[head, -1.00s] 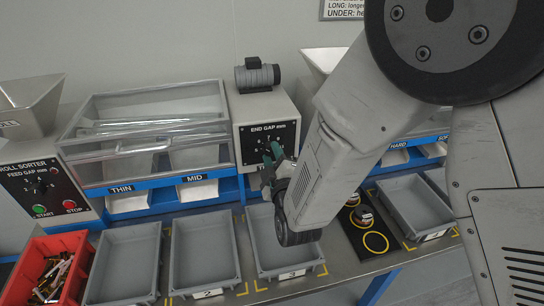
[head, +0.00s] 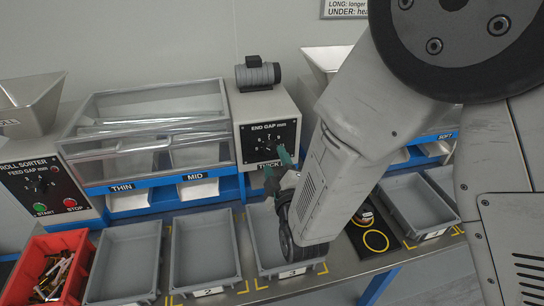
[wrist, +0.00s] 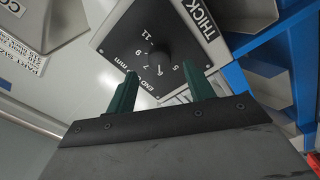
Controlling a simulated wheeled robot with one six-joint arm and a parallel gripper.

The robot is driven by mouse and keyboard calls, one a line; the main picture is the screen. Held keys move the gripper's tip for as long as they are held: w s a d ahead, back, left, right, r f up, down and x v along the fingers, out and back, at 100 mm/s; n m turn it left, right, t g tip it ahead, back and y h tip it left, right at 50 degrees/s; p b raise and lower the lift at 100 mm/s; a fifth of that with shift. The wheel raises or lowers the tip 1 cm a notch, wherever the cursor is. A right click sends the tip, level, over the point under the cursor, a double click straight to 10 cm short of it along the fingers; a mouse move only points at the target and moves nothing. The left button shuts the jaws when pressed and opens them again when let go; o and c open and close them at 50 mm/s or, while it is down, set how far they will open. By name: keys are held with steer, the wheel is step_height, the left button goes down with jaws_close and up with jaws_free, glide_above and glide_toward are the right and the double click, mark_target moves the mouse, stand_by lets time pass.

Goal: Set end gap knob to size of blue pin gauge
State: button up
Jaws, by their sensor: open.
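The end gap knob (wrist: 158,56) is a round black dial on a black panel (wrist: 140,30) with white numbers around it. Its pointer direction is not clear to me. In the head view the panel (head: 287,132) faces front on a light box, and the knob (head: 269,145) is small. In the head view my gripper (head: 276,164) is just below the knob. I cannot make out a blue pin gauge.
Grey trays (head: 205,247) line the bench front. A red bin (head: 40,288) of mixed pieces is at left. A motor (head: 258,74) sits on the box.

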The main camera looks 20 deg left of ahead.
steer(key=v, duration=0.4)
steer(key=shift+s, duration=0.2)
step_height(320, 180, down, 9)
steer(key=s+m+g+h, duration=0.2)
steer(key=s+m+g, duration=0.1)
steer(key=g, duration=0.3)
steer(key=s+d+f+m+g+h, duration=0.1)
steer(key=s+d+m+g+h, duration=0.15)
steer(key=d+g, duration=0.2)
steer(key=s+d+r+m+g+h, duration=0.1)
steer(key=s+d+r+m, duration=0.3)
steer(key=d+r, duration=0.4)
steer(key=s+d+r+m+g+h, duration=0.1)
steer(key=s+d+r+m, duration=0.4)
steer(key=d, duration=1.1)
steer(key=s+d+r+m+g+h, duration=0.2)
steer(key=s+d+r+m+h, duration=0.1)
steer(key=d+r, duration=0.9)
steer(key=shift+s+m, duration=0.65)
steer(key=shift+s, duration=0.2)
